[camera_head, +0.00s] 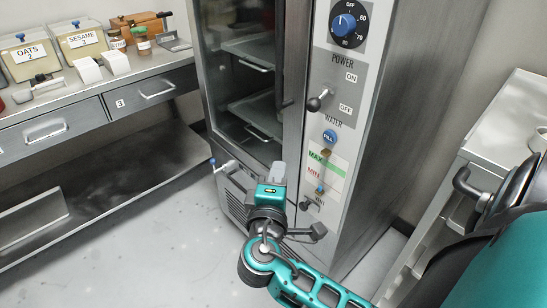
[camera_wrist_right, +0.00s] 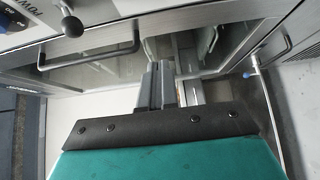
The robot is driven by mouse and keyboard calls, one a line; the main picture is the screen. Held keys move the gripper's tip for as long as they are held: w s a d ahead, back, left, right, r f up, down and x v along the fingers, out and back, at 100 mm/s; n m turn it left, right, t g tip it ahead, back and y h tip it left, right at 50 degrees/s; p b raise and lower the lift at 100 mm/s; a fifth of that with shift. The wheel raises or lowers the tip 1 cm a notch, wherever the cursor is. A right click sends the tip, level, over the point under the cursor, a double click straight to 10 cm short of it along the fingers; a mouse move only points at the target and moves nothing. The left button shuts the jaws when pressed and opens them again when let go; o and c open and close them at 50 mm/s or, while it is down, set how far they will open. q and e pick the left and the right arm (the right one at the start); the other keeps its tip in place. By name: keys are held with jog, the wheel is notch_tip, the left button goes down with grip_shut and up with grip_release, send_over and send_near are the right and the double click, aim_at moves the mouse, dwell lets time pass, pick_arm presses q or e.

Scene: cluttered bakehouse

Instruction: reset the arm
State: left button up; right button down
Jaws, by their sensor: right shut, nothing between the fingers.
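My right gripper (camera_head: 278,172) is in front of the lower part of the steel oven cabinet (camera_head: 385,130) in the head view. Its fingers are shut with nothing between them. In the right wrist view the closed fingers (camera_wrist_right: 165,85) point at the cabinet front, and I cannot tell whether they touch it. My teal right arm (camera_head: 310,285) reaches up from the bottom of the head view. My left gripper is not in view.
The cabinet has a dial (camera_head: 344,25), a power lever (camera_head: 318,101) and a blue-tipped rod (camera_head: 213,163) at lower left. A steel counter (camera_head: 120,78) with bins and jars stands at left. Another steel unit (camera_head: 500,130) stands at right. Floor at lower left (camera_head: 140,250) is clear.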

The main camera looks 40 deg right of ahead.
jog(key=shift+s+a, duration=0.15)
jog(key=shift+s, duration=0.05)
jog(key=s+a+f+g+y, duration=0.1)
jog(key=a+f+y, duration=0.1)
jog(key=f+y, duration=0.3)
jog(key=s+a+f+y, duration=0.1)
jog(key=a+f+y, duration=0.2)
jog(key=f, duration=0.5)
jog(key=s+a+f+m+y, duration=0.6)
jog(key=s+y, duration=0.1)
jog(key=shift+a+f+p, duration=0.15)
jog(key=shift+a+p, duration=0.25)
jog(key=shift+d, duration=0.1)
